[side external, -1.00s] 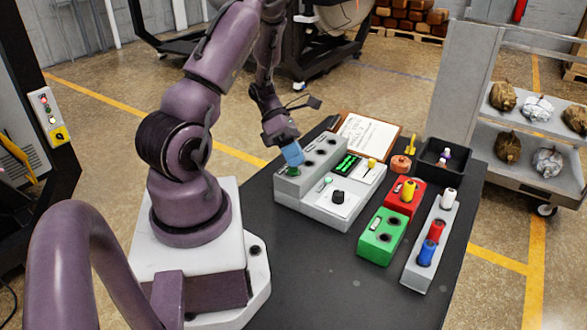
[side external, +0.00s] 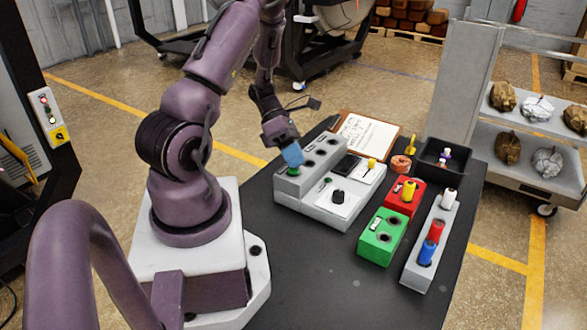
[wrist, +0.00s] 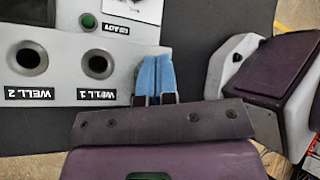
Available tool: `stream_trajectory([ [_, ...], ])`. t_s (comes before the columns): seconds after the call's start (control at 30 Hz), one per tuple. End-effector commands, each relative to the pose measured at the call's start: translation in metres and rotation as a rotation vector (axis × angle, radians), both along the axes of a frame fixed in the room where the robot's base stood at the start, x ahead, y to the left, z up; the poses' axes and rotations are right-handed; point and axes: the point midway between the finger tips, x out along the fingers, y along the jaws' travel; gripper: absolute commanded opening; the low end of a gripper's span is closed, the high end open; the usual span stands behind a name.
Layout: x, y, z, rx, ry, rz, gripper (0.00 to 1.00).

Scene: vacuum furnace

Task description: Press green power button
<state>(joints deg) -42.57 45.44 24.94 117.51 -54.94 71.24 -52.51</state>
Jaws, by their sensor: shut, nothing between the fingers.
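The green power button (side external: 292,170) sits on the near-left end of the grey console block, under my fingertips in the side external view. My gripper (side external: 293,157) points down at it with blue fingertips closed together and nothing between them. The tips are at or very near the button; I cannot tell whether they touch. In the wrist view my blue fingers (wrist: 155,80) lie side by side at the end of the well block, and the button is hidden there. The console's display (side external: 347,165) is dark.
Two wells labelled Well 1 (wrist: 98,64) and Well 2 (wrist: 27,58) lie beside my fingers. A green ready lamp (wrist: 88,21) shows beyond. Right of the console stand a green block (side external: 382,236), a red block (side external: 405,197) and a grey rack (side external: 430,245). The table's front is clear.

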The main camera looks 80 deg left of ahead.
Motion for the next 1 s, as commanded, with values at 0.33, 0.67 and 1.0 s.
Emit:
stream_trajectory([
  [0.33,0.000,0.000,0.004,0.000,-0.001,0.000,0.00],
  [0.67,0.001,0.000,0.035,0.002,-0.004,0.000,0.00],
  [1.0,0.000,0.000,0.062,-0.001,-0.002,0.000,0.00],
])
